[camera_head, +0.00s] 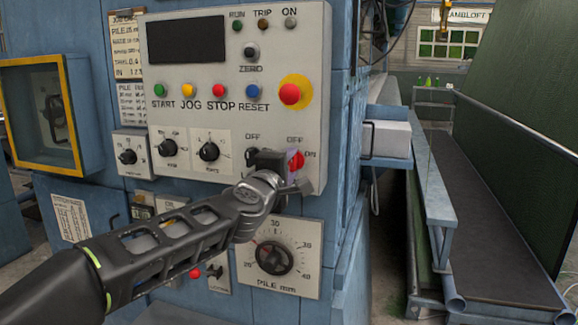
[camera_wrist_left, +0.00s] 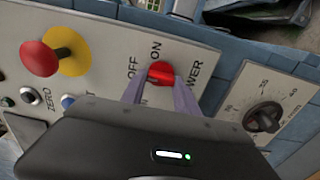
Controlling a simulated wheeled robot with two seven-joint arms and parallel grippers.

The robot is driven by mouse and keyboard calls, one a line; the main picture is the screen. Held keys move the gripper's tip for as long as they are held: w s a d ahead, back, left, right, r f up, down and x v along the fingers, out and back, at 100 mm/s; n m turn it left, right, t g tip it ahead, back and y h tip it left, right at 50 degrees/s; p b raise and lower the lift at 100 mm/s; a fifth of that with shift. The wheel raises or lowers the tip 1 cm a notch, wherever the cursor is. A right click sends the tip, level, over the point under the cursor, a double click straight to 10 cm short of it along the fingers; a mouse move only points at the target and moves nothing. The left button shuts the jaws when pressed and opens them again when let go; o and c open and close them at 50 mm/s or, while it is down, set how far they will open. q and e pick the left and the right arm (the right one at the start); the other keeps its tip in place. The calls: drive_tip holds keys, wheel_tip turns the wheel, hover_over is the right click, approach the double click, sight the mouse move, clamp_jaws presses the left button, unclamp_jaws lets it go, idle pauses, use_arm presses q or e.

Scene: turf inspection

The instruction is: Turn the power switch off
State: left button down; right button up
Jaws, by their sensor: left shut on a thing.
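The power switch is a red rotary knob (camera_wrist_left: 161,73) on the grey control panel (camera_wrist_left: 110,60), with ON, OFF and POWER printed around it in the left wrist view. In the head view the red knob (camera_head: 296,159) shows at the panel's lower right, partly hidden by my gripper, with OFF above it and ON to its right. My left gripper (camera_head: 284,165) is at the knob, its two fingers (camera_wrist_left: 160,88) on either side of it and shut on it. My right gripper is in neither view.
A red mushroom button (camera_head: 289,94) on a yellow disc sits above the switch. START, JOG, STOP and RESET buttons and black dials (camera_head: 208,151) lie to the left. The PILE dial (camera_head: 272,258) is below. A conveyor-like bed (camera_head: 490,220) stands at right.

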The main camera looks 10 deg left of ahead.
use_arm(q)
drive_tip(key=c, duration=0.9)
unclamp_jaws()
drive_tip(key=s, duration=0.7)
drive_tip(key=shift+s+a, duration=0.25)
drive_tip(key=shift+s, duration=0.15)
